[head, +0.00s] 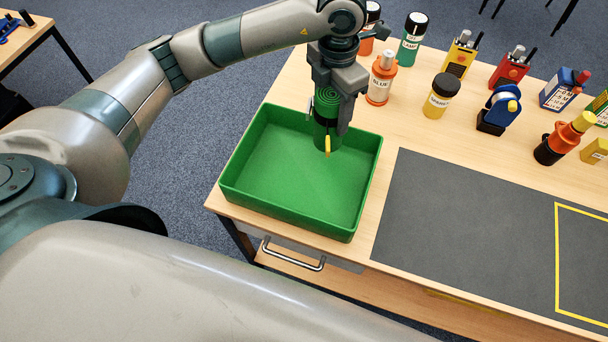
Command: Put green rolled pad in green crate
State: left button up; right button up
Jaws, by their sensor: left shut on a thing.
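The green crate (290,175) stands on the left end of the table and looks empty inside. My left gripper (334,112) points down over the crate's far right part. It is shut on the green rolled pad (327,135), whose spiral end faces up between the fingers. A small yellow strip hangs at the pad's lower end. The pad is over the crate's interior; I cannot tell whether its lower end touches the floor of the crate. My right gripper is not in view.
Several bottles, with a glue bottle (381,78) and a yellow jar (441,95) nearest, stand behind and right of the crate. A blue tape dispenser (499,110) is farther right. A dark grey mat (470,230) lies clear right of the crate.

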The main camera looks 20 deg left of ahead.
pick_arm(q)
jog(key=n, duration=0.3)
jog(key=shift+w+d+r, duration=0.1)
jog(key=shift+d+r, duration=0.2)
jog(key=shift+r, duration=0.1)
jog(key=shift+d+r+n+b, duration=0.15)
jog(key=shift+d+r+n, duration=0.2)
jog(key=shift+n, duration=1.5)
jog(key=shift+d+r+n+b, duration=0.1)
jog(key=shift+d+r+n, duration=0.3)
jog(key=shift+n, duration=1.5)
jog(key=shift+d+r+n+b, duration=0.15)
jog(key=shift+r+n, duration=0.35)
jog(key=shift+n, duration=1.35)
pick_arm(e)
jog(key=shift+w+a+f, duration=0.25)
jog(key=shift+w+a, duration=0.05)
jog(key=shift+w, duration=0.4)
